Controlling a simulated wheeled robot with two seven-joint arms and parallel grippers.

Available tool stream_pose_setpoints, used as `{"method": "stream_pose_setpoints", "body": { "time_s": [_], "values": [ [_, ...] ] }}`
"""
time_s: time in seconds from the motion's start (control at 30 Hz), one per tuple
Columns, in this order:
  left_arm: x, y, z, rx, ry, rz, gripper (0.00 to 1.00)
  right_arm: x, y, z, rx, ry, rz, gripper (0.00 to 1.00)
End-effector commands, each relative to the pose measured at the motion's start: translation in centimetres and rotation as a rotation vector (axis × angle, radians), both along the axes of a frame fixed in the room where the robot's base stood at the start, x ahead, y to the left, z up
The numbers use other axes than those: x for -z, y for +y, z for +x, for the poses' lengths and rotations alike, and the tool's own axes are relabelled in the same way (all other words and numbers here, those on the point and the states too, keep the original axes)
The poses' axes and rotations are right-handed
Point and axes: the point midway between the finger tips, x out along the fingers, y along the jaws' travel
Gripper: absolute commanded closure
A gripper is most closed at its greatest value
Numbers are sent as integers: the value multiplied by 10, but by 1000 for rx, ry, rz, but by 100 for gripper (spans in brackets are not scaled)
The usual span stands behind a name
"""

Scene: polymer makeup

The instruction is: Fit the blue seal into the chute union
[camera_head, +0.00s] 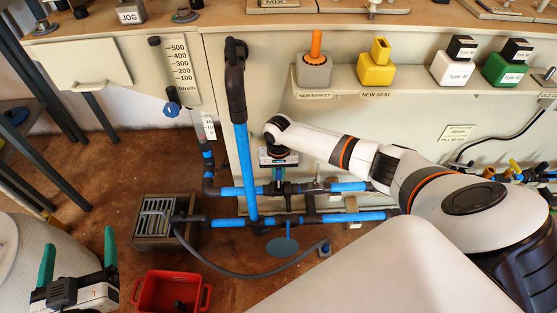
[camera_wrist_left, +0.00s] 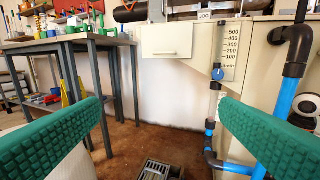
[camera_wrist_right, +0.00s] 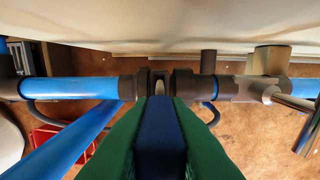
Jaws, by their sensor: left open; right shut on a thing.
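The dark blue seal (camera_wrist_right: 160,138) is held between the green fingers of my right gripper (camera_wrist_right: 160,120), which is shut on it. The chute union (camera_wrist_right: 184,84) is a pair of dark collars in the blue pipe line, with a narrow gap between them. In the right wrist view the seal's far end is in line with this gap; I cannot tell whether it is touching or inside. In the head view my right gripper (camera_head: 277,175) is above the pipes and mostly hides the union. My left gripper (camera_head: 78,258) is open and empty at lower left.
A blue upright pipe (camera_head: 244,165) stands left of my right gripper. A drain box (camera_head: 152,240) and a red basket (camera_head: 140,290) stand on the floor. The yellow new-seal holder (camera_head: 376,70) is on the shelf. Bare floor lies around the basket.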

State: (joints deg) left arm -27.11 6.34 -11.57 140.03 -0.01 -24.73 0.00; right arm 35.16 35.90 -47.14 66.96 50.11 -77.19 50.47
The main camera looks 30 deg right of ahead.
Motion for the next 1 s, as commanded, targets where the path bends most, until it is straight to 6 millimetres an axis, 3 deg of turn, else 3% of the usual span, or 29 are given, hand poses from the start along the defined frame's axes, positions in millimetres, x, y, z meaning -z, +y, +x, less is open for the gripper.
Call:
{"method": "stream_pose_setpoints", "body": {
  "time_s": [1.0],
  "values": [
    [29,6,-8,-12,187,46,15,0,0,0,0,0,0,100]
  ]
}}
